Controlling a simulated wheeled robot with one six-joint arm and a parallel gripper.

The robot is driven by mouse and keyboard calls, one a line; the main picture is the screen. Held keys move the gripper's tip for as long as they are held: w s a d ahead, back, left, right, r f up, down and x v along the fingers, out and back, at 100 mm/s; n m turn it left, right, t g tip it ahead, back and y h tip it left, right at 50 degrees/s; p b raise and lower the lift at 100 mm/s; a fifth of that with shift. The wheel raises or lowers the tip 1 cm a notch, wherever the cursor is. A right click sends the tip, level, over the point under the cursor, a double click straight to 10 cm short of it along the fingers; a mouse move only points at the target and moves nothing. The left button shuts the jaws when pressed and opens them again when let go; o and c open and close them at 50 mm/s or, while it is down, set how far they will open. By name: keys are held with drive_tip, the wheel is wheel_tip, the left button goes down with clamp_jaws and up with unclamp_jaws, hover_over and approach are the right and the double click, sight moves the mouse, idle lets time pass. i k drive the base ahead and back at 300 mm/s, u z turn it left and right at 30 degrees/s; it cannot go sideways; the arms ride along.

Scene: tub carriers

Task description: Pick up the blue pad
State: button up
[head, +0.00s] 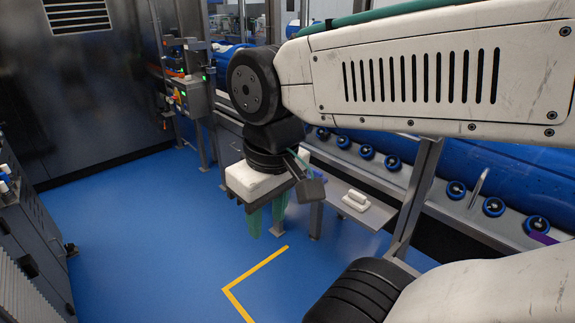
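My gripper (265,232) hangs down near the middle of the head view, with two green fingers apart and nothing visible between them. It is above the blue floor, to the left of a small grey shelf (372,212). I cannot make out a blue pad in this view. My arm covers much of the upper right and lower right and may hide it. White pieces (355,201) lie on the shelf, to the right of my gripper.
A control post (193,92) stands at the back. Dark cabinets (35,240) line the left. The blue floor (140,220) with a yellow line (255,270) is clear.

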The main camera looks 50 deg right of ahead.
sight(317, 174)
drive_tip(key=i, duration=1.25)
drive_tip(key=z, duration=1.4)
